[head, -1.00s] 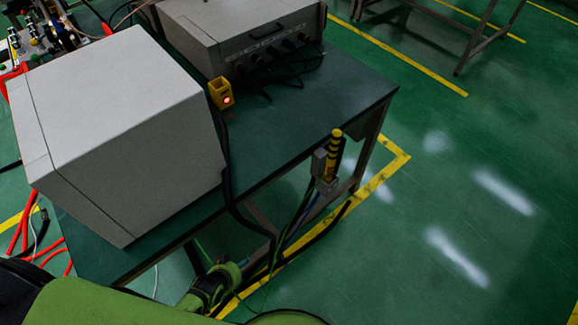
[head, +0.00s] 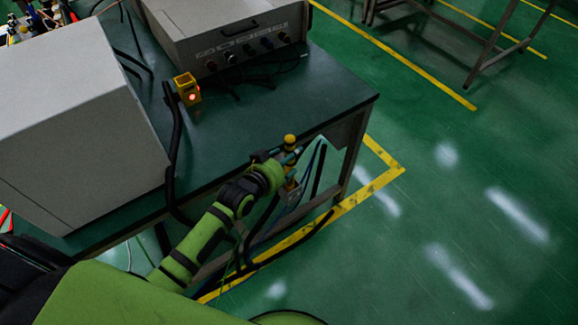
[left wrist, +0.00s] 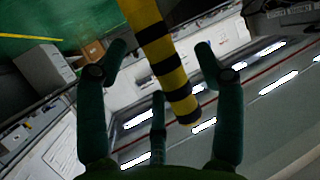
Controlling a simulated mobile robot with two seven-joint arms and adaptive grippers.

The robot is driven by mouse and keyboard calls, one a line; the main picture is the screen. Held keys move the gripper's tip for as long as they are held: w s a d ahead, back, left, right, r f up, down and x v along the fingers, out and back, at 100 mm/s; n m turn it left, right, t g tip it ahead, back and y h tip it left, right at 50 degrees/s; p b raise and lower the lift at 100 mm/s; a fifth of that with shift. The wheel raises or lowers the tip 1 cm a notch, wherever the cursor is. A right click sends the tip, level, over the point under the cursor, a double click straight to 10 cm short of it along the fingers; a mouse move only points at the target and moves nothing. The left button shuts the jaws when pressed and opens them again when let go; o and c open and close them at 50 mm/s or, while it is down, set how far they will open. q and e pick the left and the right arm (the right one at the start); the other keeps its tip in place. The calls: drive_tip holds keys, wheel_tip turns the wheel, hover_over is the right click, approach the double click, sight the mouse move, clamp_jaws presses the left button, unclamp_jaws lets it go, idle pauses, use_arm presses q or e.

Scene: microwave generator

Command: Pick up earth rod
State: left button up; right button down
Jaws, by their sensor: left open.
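The earth rod (head: 290,141) is yellow with black bands and stands at the table's front edge, its lower part partly hidden by my arm. In the left wrist view the earth rod (left wrist: 165,55) runs from the top edge down between the spread fingers. My left gripper (head: 289,162) is open and reaches the rod just below its top. The left wrist view also shows the left gripper (left wrist: 161,58) with its dark green fingers on either side of the rod; I cannot tell if they touch it. My right gripper is not in view.
A green-topped table (head: 240,125) carries a large grey box (head: 80,130), a grey instrument case (head: 225,35) with cables, and a small yellow device (head: 187,90) with a red light. Cables hang at the table's front.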

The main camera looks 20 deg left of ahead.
sight(292, 138)
use_arm(q)
drive_tip(key=shift+x, duration=1.2)
drive_tip(key=shift+d, duration=0.1)
clamp_jaws()
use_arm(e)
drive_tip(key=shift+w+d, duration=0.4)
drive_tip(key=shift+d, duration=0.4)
